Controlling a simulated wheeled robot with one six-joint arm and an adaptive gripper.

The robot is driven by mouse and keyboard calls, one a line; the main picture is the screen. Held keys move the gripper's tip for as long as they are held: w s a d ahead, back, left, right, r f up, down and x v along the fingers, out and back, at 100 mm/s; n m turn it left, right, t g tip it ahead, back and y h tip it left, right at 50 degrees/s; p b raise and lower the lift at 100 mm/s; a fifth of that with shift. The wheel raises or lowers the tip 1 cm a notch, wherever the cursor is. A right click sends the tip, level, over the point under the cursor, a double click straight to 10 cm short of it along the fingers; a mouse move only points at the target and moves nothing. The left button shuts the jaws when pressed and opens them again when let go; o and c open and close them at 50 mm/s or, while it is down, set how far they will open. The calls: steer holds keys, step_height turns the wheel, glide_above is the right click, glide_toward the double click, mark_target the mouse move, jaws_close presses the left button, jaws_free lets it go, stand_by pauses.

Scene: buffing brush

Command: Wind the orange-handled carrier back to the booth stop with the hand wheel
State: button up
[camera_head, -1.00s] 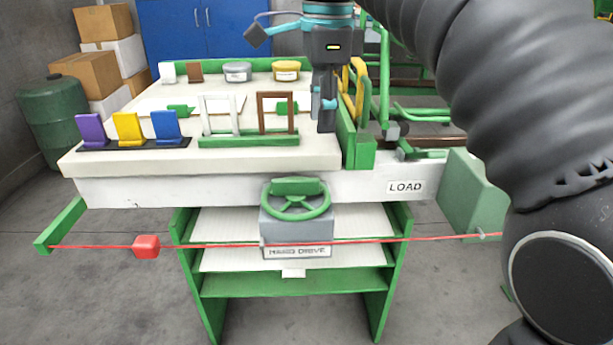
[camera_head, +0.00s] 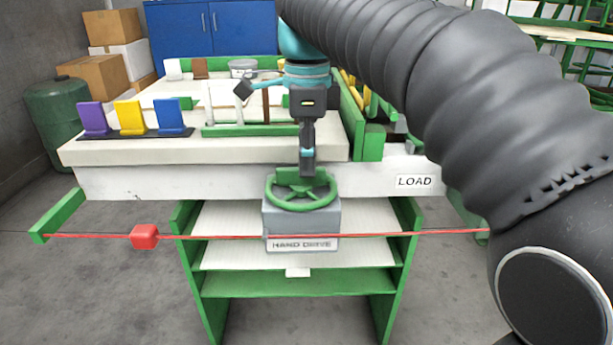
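The hand wheel (camera_head: 301,204) is a green spoked wheel on top of a grey box labelled HAND DRIVE (camera_head: 302,222), at the front of the bench. My gripper (camera_head: 307,168) points down just above the far part of the wheel's rim. Its fingertips overlap the wheel in the picture, and I cannot tell whether they touch it. The fingers line up as one narrow dark column, so their opening does not show. I cannot make out an orange-handled carrier or a booth stop; my arm covers much of the right side.
A red cord (camera_head: 210,236) with a red block (camera_head: 144,236) runs across the front, below the wheel. Purple (camera_head: 93,118), yellow (camera_head: 129,117) and blue (camera_head: 168,115) holders stand on the white bench top (camera_head: 240,150). A LOAD label (camera_head: 414,181) is at right.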

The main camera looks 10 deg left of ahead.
mark_target(301, 179)
steer(key=shift+f, duration=1.3)
steer(key=shift+c, duration=0.2)
jaws_close()
steer(key=shift+r+n, duration=0.15)
steer(key=shift+n, duration=0.15)
